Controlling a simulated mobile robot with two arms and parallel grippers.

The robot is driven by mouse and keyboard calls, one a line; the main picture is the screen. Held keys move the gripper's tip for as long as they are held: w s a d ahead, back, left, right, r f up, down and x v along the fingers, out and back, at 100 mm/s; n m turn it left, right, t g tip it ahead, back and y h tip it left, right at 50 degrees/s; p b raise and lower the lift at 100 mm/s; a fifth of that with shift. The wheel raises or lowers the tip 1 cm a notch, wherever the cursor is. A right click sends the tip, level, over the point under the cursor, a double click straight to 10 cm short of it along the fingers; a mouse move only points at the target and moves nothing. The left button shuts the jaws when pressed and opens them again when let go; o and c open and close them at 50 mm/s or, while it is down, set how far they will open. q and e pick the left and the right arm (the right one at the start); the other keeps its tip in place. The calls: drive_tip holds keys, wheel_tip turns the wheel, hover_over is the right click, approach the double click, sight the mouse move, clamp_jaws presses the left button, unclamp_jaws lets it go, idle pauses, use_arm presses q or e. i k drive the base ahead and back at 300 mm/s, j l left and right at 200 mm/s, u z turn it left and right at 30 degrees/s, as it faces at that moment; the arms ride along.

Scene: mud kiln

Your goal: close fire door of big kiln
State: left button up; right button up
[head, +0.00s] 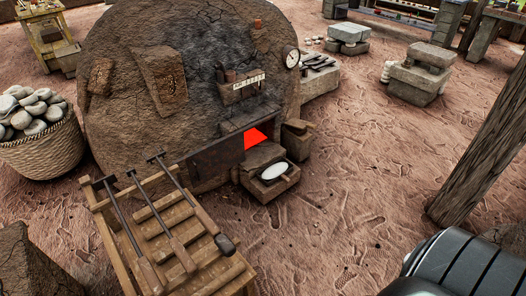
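The big kiln (120,60) is a brown, cracked mud dome at the left centre of the head view. Low on its front, a red glow (256,138) shows through an uncovered part of the fire opening. A dark panel (217,160), which looks like the fire door, sits just left of the glow against the kiln wall. Its lower left part is close behind the wooden rack, and I cannot make out a handle. Neither of my grippers is in view.
A wooden rack (150,218) with long-handled tools stands in front of the kiln. A stone block with a white dish (274,171) sits below the opening. A basket of stones (42,150) is at left, a wooden post (480,150) at right. Bare ground lies right of the kiln.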

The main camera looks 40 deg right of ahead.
sight(205, 166)
drive_tip(key=z, duration=0.7)
drive_tip(key=u, duration=0.35)
drive_tip(key=l+u, duration=0.2)
drive_tip(key=u, duration=0.25)
drive_tip(key=i+l+u, duration=0.1)
drive_tip(key=l+u, duration=0.15)
drive_tip(key=u, duration=0.15)
drive_tip(key=l+u, duration=0.2)
drive_tip(key=u, duration=0.25)
drive_tip(key=l+u, duration=0.25)
drive_tip(key=u, duration=0.2)
